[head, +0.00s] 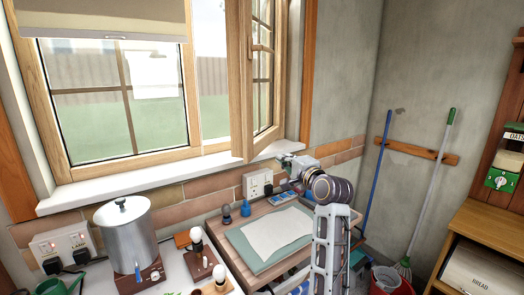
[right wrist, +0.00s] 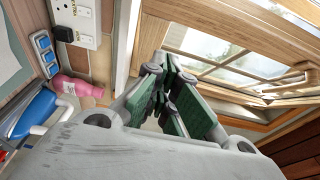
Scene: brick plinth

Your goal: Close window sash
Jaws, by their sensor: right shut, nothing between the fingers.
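The wooden window sash (head: 241,100) stands open, swung into the room at the right side of the window. Its wooden handle (head: 258,50) is on the upper part of the sash and also shows in the right wrist view (right wrist: 290,78). My right gripper (head: 284,158) is low, near the sill and just right of the sash's lower corner. In the right wrist view, its green-padded fingers (right wrist: 172,100) are together with nothing between them. Whether it touches the sash cannot be told. My left gripper is not in view.
A white sill (head: 130,180) runs below the window. A desk holds a green mat with paper (head: 275,235). Wall sockets (head: 258,184) are behind it. A broom and a blue pole lean at right.

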